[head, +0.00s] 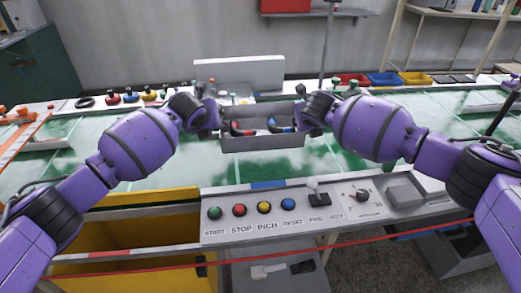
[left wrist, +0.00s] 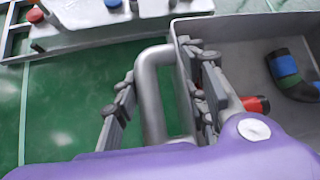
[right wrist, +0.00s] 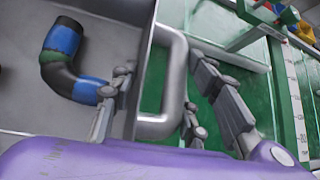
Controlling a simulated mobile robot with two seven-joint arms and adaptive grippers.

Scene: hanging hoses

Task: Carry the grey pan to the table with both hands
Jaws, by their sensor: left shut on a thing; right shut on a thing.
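The grey pan (head: 262,142) is a rectangular open tray, held roughly level over the green surface. It holds two short, bent dark hose pieces, one with a red end (head: 242,129) and one with blue bands (head: 279,126). My left gripper (head: 213,115) is at its left end, with its fingers around the tubular handle (left wrist: 152,92) in the left wrist view. My right gripper (head: 303,113) is at its right end, with its fingers around the other handle (right wrist: 176,75) in the right wrist view. Both grippers are shut on the pan. Its underside is hidden.
The green-topped table (head: 70,165) spreads to both sides of the pan. A control panel (head: 285,218) with coloured buttons runs along the front, beside a yellow bin (head: 130,235). Red, blue and yellow bins (head: 384,79) stand at the back right. A thin pole (head: 326,50) rises behind.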

